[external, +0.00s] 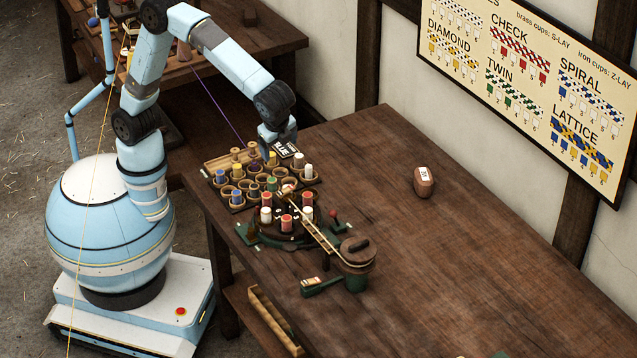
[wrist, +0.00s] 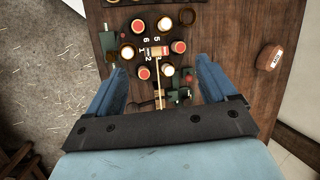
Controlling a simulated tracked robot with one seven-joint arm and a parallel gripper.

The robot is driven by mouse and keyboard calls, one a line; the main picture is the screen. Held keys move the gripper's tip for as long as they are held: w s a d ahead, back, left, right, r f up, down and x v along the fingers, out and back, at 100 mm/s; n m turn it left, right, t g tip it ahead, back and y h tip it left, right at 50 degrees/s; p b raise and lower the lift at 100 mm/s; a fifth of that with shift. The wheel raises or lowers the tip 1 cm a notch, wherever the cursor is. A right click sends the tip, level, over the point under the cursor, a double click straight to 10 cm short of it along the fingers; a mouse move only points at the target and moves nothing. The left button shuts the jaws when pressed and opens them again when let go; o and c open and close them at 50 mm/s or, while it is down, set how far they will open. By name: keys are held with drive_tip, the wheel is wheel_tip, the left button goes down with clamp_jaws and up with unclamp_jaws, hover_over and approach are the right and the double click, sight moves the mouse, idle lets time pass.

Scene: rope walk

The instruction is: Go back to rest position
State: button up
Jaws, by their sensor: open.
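My gripper (wrist: 163,80) shows in the wrist view with its two blue fingers apart and nothing between them. In the external view my arm reaches over the wooden table (external: 420,240), and my gripper (external: 279,140) hangs above the back of the bobbin tray, its fingertips hard to make out. Below it is the tray with several coloured bobbins and cups. In front stands the braiding machine (external: 262,238) with red and white bobbins (external: 287,223) around its ring. A pale cord runs from its middle to a round drum (external: 357,252).
A brown wooden block with a white label (external: 424,182) stands alone on the table to the right. A pattern chart (external: 530,85) hangs on the wall. Another bench (external: 265,40) stands behind my arm. The table's right side is mostly clear.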

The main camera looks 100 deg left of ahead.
drive_tip(key=s+a+r+n+t+h, duration=0.1)
drive_tip(key=s+a+r+n+h, duration=0.1)
drive_tip(key=s+a+r, duration=0.5)
drive_tip(key=s+a+n+t+h, duration=0.1)
drive_tip(key=s+a, duration=0.4)
drive_tip(key=s, duration=0.7)
drive_tip(key=s+a+f+n+t+h, duration=0.1)
drive_tip(key=s+a+n+t, duration=0.3)
drive_tip(key=s, duration=0.9)
drive_tip(key=shift+a+n+t, duration=0.3)
drive_tip(key=shift+a, duration=0.95)
drive_tip(key=shift+f, duration=0.1)
drive_tip(key=shift+c, duration=0.3)
